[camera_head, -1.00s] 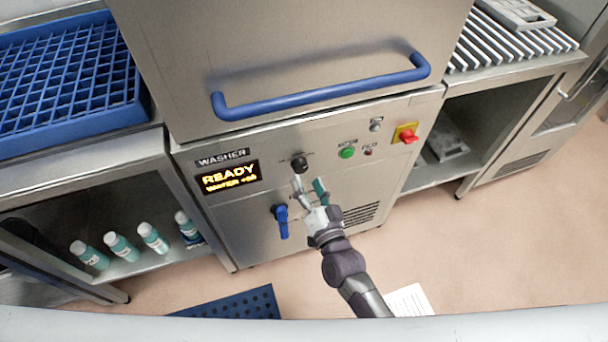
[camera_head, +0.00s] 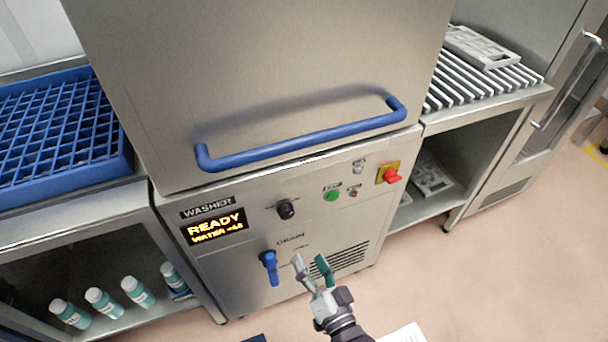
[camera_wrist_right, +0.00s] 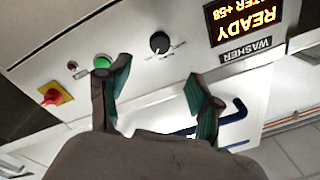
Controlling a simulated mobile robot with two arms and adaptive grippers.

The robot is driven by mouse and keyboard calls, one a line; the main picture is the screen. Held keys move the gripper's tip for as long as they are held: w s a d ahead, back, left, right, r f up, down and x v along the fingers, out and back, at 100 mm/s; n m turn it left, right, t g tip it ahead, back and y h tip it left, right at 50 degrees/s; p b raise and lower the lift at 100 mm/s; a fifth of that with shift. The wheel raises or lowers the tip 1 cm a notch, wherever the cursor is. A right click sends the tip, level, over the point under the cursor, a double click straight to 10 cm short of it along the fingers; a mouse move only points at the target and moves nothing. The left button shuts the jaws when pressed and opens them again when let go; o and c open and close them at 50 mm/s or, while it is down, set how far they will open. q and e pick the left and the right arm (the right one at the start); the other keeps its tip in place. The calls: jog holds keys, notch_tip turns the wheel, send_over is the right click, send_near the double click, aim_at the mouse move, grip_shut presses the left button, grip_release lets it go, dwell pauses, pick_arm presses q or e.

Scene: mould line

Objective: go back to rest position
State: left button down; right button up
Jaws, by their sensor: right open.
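My right gripper (camera_head: 312,266) is open and empty in front of the lower part of the washer panel, apart from the controls as far as I can see. Its two fingers with green pads also show in the right wrist view (camera_wrist_right: 158,92). The washer (camera_head: 270,80) has a long blue handle (camera_head: 300,135). Its display (camera_head: 215,226) reads READY. A black knob (camera_head: 286,209), a green button (camera_head: 333,195), a red switch on a yellow plate (camera_head: 390,174) and a blue drain lever (camera_head: 270,267) are on the panel. My left gripper is not in view.
A blue grid rack (camera_head: 60,135) sits on the left bench, with several teal bottles (camera_head: 138,291) on the shelf below. A slatted rack (camera_head: 480,85) with a grey mould tray (camera_head: 482,46) is at the right. Open floor (camera_head: 500,260) lies at the lower right.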

jog(key=s+d+f+n+g+h+p, duration=0.1)
jog(key=s+d+f+g, duration=0.25)
jog(key=f, duration=0.55)
jog(key=s+d+f+n+g+h, duration=0.15)
jog(key=s+f, duration=0.25)
jog(key=f, duration=0.5)
jog(key=s+d+f+n+g+h+p, duration=0.1)
jog(key=s+d+f+n+g, duration=0.2)
jog(key=f, duration=0.6)
jog(key=s+d+f+g+h, duration=0.1)
jog(key=s+d+f+g, duration=0.3)
jog(key=s, duration=0.7)
jog(key=s+d+f+g+h, duration=0.1)
jog(key=s+d+f+g, duration=0.3)
jog(key=s+d+f, duration=0.3)
jog(key=s+f+n+p, duration=0.1)
jog(key=s, duration=0.4)
jog(key=shift+d+f+h, duration=0.15)
jog(key=shift+h, duration=0.2)
